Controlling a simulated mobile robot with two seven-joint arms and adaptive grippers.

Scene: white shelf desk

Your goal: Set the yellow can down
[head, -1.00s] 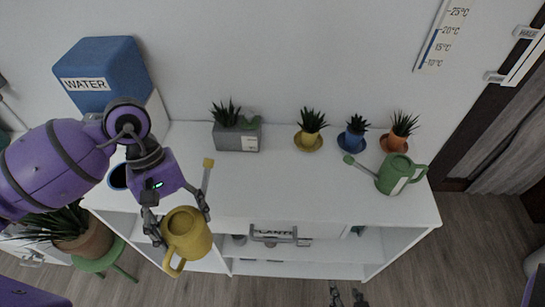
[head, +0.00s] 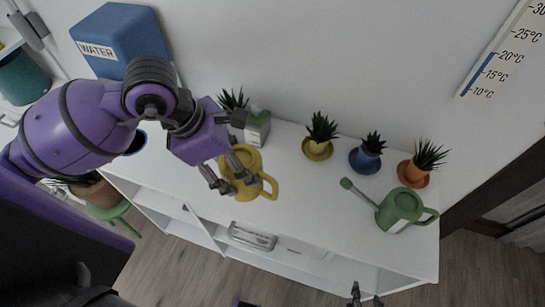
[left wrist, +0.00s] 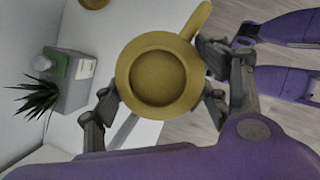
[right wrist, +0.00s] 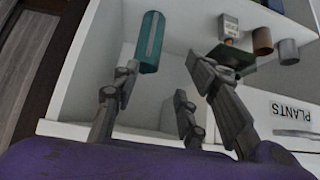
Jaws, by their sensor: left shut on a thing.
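The yellow can (head: 251,160) is a watering can with a loop handle. My left gripper (head: 236,180) is shut on its body. In the left wrist view the can (left wrist: 158,78) sits between the fingers, its round face toward the camera and its handle at upper right. In the head view it is over the white desk top (head: 330,210), near the front edge. I cannot tell whether its base touches the desk. My right gripper (head: 365,295) is in front of the desk, open and empty; it also shows in the right wrist view (right wrist: 162,70).
Yellow (head: 317,149), blue (head: 364,160) and orange (head: 413,174) plant pots line the back. A green watering can (head: 400,210) stands at right. The desk between is clear.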

